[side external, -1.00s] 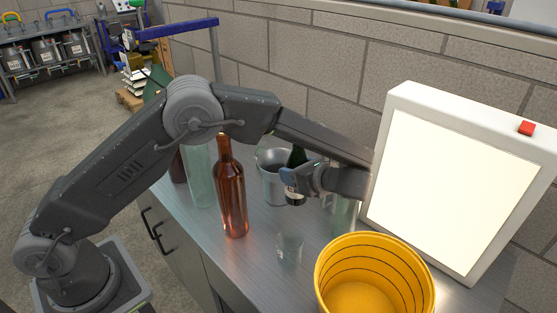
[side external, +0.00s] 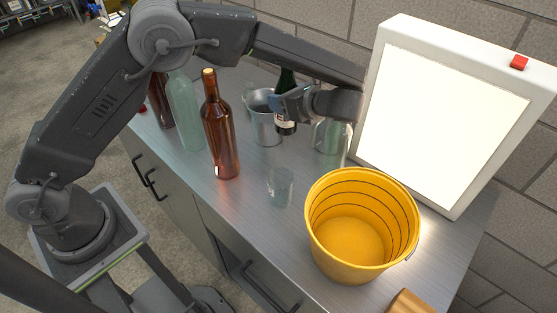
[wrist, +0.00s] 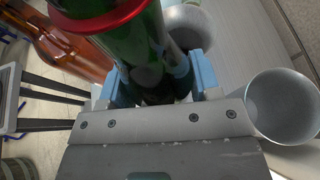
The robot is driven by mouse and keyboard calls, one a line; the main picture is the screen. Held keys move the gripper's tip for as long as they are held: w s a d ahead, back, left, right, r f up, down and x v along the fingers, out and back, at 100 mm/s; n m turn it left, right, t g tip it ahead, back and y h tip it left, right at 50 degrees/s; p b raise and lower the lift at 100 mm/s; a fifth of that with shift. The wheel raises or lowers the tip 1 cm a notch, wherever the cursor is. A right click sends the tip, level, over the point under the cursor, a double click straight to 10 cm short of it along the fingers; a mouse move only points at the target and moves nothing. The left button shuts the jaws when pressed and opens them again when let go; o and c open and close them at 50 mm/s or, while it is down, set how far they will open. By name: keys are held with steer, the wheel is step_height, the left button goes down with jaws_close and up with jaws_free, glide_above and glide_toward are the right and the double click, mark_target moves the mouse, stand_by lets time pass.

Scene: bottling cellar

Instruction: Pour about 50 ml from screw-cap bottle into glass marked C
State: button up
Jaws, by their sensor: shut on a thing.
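My gripper (side external: 287,104) is shut on a dark green bottle (side external: 287,84) with a pale label, beside a metal bucket. The bottle looks about upright; I cannot tell whether its base touches the counter. In the wrist view the green bottle (wrist: 135,45), with a red ring, lies between the blue fingers of my gripper (wrist: 157,85). A small clear glass (side external: 281,188) stands on the counter in front of my gripper, apart from the bottle. Its mark is too small to read. The bottle's cap cannot be made out.
A brown bottle (side external: 220,135), a pale green bottle (side external: 186,115) and a darker bottle (side external: 160,102) stand left. The metal bucket (side external: 265,125) is behind. A clear jar (side external: 330,145), yellow bucket (side external: 340,265) and bright light panel (side external: 445,115) stand right.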

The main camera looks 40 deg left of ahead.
steer(key=s+d+r+m+t+h, duration=0.1)
steer(key=s+m+t+h, duration=0.6)
steer(key=s, duration=1.1)
step_height(320, 180, down, 12)
steer(key=m+t+y, duration=0.1)
steer(key=m+t, duration=0.1)
steer(key=shift+d+y, duration=0.25)
steer(key=shift+y, duration=0.15)
steer(key=shift+w+r, duration=0.1)
steer(key=shift+r, duration=0.05)
